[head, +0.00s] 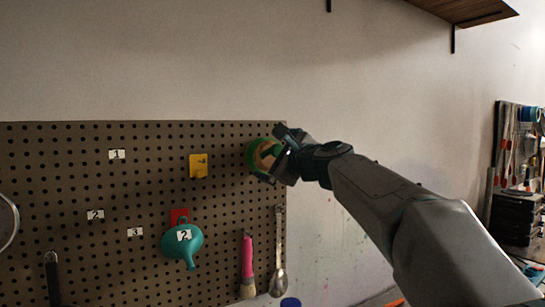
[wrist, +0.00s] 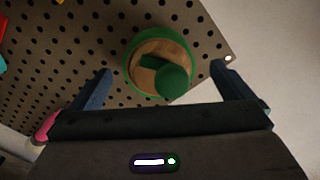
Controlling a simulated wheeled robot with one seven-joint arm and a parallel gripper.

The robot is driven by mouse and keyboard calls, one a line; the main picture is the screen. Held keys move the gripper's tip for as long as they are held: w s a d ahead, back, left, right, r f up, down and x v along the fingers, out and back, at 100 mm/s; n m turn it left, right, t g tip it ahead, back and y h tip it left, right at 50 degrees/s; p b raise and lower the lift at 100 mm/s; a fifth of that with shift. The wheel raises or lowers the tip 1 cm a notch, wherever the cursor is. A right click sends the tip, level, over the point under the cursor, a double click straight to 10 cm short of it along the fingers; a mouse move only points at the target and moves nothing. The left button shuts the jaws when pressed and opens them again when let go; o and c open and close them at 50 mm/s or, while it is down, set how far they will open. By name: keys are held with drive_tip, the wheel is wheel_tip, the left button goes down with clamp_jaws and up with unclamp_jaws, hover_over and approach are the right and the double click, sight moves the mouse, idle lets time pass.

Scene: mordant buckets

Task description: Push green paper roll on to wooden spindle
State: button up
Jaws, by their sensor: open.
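The green paper roll (head: 252,152) is at the upper right of the pegboard, partly hidden behind my gripper (head: 276,154). In the wrist view the roll (wrist: 128,69) shows as a green ring around a round brown wooden face (wrist: 149,47). A green rounded knob (wrist: 174,82) stands out from that face. The wooden face appears to belong to the spindle, but I cannot tell how deep the roll sits on it. My gripper is open, with one blue finger on each side below the roll and visible gaps to it. No contact with the roll is clear.
The pegboard (head: 60,170) carries a yellow tag (head: 198,166), a teal funnel (head: 182,242), a pink-handled brush (head: 247,262) and a metal spoon (head: 278,262). Its right edge is close to the roll. Bare wall lies beyond. A wooden shelf (head: 465,10) is overhead.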

sight(270, 153)
drive_tip(key=p+x, duration=0.1)
drive_tip(key=x, duration=0.4)
drive_tip(key=shift+p, duration=0.4)
drive_tip(key=b+v, duration=0.4)
drive_tip(key=v, duration=0.8)
drive_tip(key=shift+s+d+f, duration=0.1)
drive_tip(key=shift+s+f, duration=0.05)
drive_tip(key=shift+f, duration=0.05)
drive_tip(key=s+d+f+n+g+h, duration=0.3)
drive_tip(key=s+f, duration=0.6)
drive_tip(key=f, duration=0.5)
drive_tip(key=s+d+f+n+g+h, duration=0.3)
drive_tip(key=s+d+f+n+g, duration=0.2)
drive_tip(key=f, duration=0.9)
drive_tip(key=s+d+f+n+g+h, duration=0.4)
drive_tip(key=s+d+f+n, duration=0.3)
drive_tip(key=s+f, duration=0.8)
drive_tip(key=n, duration=0.3)
drive_tip(key=shift+s+d+n, duration=0.2)
drive_tip(key=shift+n, duration=0.2)
